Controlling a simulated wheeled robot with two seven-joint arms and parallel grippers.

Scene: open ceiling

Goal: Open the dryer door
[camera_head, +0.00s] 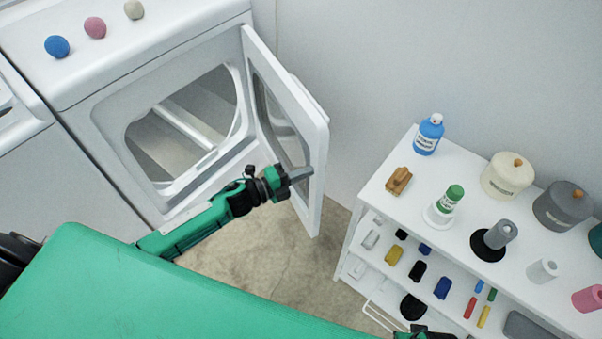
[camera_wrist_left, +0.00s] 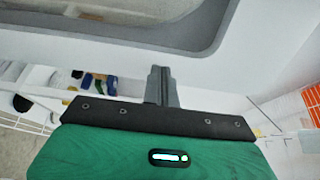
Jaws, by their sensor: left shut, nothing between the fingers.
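The white dryer (camera_head: 165,110) stands at the upper left with its opening and drum (camera_head: 185,130) exposed. Its door (camera_head: 312,135) is swung open to the right, with a dark window in the middle. My left gripper (camera_head: 300,174) is at the inner face of the door, near its lower part; its fingers are shut with nothing between them. In the left wrist view the shut fingers (camera_wrist_left: 160,84) point at the door's white frame (camera_wrist_left: 215,75). I cannot tell whether they touch it. Of my right gripper, only a small part (camera_head: 425,333) shows at the bottom edge.
Blue, pink and beige balls (camera_head: 57,47) lie on the dryer top. A white shelf unit (camera_head: 385,200) with bottles, canisters and small items stands at the right, with a gap between it and the door. Bare floor (camera_head: 265,250) lies below the door.

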